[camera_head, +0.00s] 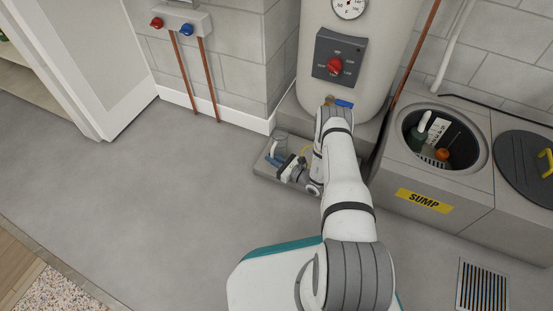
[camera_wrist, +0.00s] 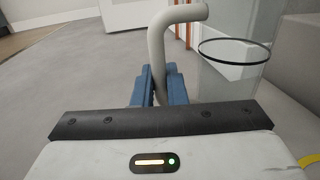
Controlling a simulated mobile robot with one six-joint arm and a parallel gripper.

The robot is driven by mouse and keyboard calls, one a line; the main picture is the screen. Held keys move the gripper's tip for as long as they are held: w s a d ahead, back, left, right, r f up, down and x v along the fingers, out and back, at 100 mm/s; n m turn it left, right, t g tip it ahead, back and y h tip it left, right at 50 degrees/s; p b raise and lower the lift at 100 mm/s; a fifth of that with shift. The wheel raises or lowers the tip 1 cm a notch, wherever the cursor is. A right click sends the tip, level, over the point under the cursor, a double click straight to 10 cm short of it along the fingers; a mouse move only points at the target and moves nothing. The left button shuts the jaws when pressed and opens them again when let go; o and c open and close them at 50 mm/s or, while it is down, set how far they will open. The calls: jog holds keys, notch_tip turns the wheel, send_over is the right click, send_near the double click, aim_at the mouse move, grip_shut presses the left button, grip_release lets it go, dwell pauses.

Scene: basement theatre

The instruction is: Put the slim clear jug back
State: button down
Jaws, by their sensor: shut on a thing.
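The slim clear jug (camera_head: 281,145) shows small in the head view, beside my gripper (camera_head: 274,160) at the foot of the heater. In the wrist view the clear jug (camera_wrist: 232,80) has a dark round rim and stands close to upright, to the right of the fingers. Its pale bent handle (camera_wrist: 157,45) rises between the blue fingers of my gripper (camera_wrist: 160,85), which are shut on it. The jug's lower part is hidden by my gripper. I cannot tell whether its base touches the slab below.
A low grey slab (camera_head: 262,169) lies under the gripper, before the heater tank (camera_head: 358,60). The sump unit (camera_head: 423,185) with an open round pit stands at right. A yellow cord (camera_wrist: 309,160) shows at lower right. The floor at left is clear.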

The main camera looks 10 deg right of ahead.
jog(key=shift+f, duration=0.15)
jog(key=c, duration=1.5)
grip_release()
jog(key=shift+o, duration=0.2)
